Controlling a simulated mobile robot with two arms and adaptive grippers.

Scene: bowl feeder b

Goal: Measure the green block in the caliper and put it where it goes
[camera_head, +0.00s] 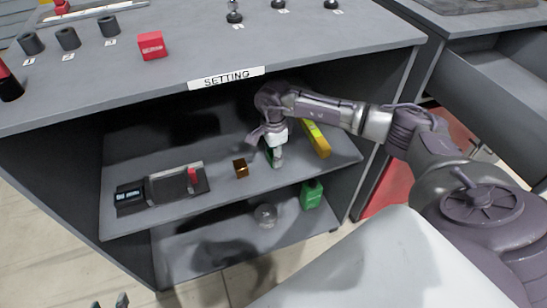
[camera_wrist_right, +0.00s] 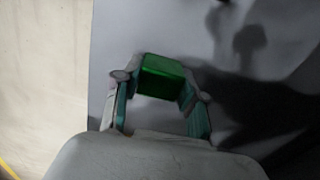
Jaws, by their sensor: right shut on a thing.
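My right gripper (camera_head: 275,160) reaches into the cabinet over the upper shelf. It is shut on the green block (camera_wrist_right: 160,76), which sits between the two fingers in the right wrist view (camera_wrist_right: 160,108). In the head view only a sliver of the block (camera_head: 269,154) shows beside the fingers. I cannot tell if the block touches the shelf. The caliper (camera_head: 175,186), grey and black with a small display and a red part, lies at the left of the same shelf. Only the tips of my left gripper (camera_head: 109,302) show at the bottom edge, apart and empty.
A brown-gold cube (camera_head: 240,168) stands between caliper and right gripper. A yellow bar (camera_head: 316,138) lies right of the gripper. The lower shelf holds a green container (camera_head: 311,195) and a clear round object (camera_head: 265,216). A red block (camera_head: 151,46) and numbered grey cylinders (camera_head: 68,39) stand on the top.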

